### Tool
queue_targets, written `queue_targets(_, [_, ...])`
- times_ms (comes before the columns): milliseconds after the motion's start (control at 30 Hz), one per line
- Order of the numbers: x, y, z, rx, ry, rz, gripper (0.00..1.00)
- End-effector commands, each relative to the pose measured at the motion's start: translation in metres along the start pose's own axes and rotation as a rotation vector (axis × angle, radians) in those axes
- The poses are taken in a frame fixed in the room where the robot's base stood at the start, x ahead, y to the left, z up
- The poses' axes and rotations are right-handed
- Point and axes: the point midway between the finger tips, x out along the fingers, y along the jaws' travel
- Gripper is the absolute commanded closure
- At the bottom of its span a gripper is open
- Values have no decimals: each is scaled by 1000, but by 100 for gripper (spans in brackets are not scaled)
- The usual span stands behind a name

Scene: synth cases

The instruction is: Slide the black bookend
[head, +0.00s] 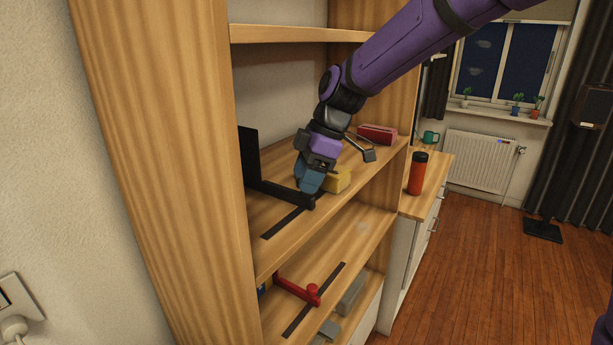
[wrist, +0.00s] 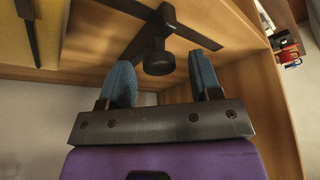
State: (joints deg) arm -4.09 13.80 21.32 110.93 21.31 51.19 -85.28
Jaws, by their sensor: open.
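The black bookend (head: 249,158) stands on the upper shelf, its upright plate near the left side panel. In the wrist view a round black knob (wrist: 158,62) on the bookend's bar shows between the two blue fingers of my gripper (wrist: 161,68). The fingers are apart, one on each side of the knob. I cannot tell whether either touches it. A dark strip (head: 283,223) lies along the shelf by the bar's end.
A yellow block (head: 340,180) sits just right of my gripper, with a red object (head: 377,134) farther along the shelf. A red bookend (head: 297,288) stands on the shelf below, with grey blocks nearby. A red bottle (head: 417,174) and green mug (head: 430,137) stand on the cabinet.

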Motion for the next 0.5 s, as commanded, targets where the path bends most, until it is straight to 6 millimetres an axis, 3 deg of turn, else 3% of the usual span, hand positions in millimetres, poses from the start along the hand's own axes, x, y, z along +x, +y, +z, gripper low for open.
queue_targets(333, [4,0,0,1,0,1,44])
queue_targets(500, [3,0,1,1,0,1,83])
